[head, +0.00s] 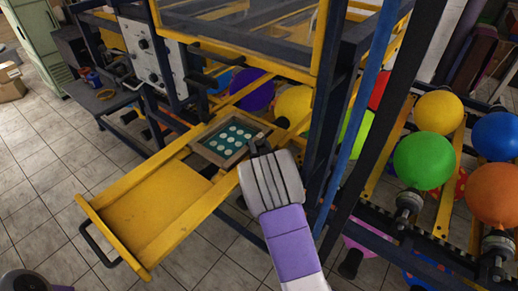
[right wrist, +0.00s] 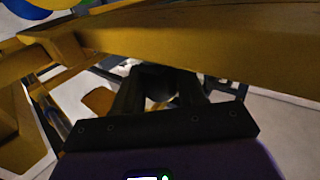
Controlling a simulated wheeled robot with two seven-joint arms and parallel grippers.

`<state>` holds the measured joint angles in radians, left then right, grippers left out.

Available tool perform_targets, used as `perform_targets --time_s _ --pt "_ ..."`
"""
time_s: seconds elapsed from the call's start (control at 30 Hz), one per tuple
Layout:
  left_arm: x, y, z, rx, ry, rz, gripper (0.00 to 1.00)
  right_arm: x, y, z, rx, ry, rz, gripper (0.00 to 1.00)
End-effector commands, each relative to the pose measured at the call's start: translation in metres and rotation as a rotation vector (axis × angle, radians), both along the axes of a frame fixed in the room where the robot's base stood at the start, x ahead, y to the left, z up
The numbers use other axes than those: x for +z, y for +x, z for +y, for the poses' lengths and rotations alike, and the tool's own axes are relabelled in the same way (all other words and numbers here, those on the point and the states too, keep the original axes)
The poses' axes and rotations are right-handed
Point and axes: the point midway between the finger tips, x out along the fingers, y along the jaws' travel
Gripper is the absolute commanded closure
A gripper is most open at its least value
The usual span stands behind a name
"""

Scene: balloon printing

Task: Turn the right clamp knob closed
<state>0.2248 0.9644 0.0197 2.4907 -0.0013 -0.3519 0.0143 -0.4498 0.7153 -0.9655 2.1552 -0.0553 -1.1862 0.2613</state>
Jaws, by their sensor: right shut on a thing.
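The printing screen (head: 231,139), a framed dark teal panel with pale dots, lies on the yellow slide frame (head: 165,198) in the head view. My right gripper (head: 257,146) is at the screen's right edge. In the right wrist view, its two dark fingers are shut on a dark rounded knob (right wrist: 160,82), which fits the right clamp knob. The fingers and arm hide most of the knob, so how far it is turned cannot be told. My left gripper is not in view.
A yellow beam (right wrist: 200,55) runs close above the fingers in the right wrist view. A dark upright post (head: 325,110) and a blue post (head: 362,105) stand right of my gripper. Coloured balloons (head: 423,160) sit on a rack at the right. Tiled floor lies open at left.

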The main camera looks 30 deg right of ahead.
Motion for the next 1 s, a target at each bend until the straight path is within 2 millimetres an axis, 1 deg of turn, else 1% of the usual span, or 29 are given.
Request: perform_targets --time_s 0.03,0.2,0.57,0.6,0.67,0.7,1.0 --pt "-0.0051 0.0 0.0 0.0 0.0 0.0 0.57 -0.001 -0.0008 -0.0028 0.018 0.005 -0.005 0.9" --pt "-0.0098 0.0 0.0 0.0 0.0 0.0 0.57 0.0002 -0.0008 -0.0013 0.079 0.001 -0.004 0.9" --pt "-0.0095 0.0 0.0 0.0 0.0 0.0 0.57 0.0019 -0.0006 -0.0004 0.093 -0.002 -0.005 0.9" --pt "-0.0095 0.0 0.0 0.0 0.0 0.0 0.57 0.002 -0.0006 -0.0004 0.092 -0.002 -0.005 0.57" --pt "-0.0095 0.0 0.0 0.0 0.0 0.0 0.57 0.0019 -0.0006 -0.0004 0.092 -0.001 -0.005 0.47" --pt "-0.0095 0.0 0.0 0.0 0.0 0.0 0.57 0.0018 -0.0006 -0.0003 0.092 -0.001 -0.005 0.41" --pt "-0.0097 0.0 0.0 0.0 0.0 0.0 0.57 0.001 -0.0018 0.0 0.092 -0.001 -0.003 0.4"
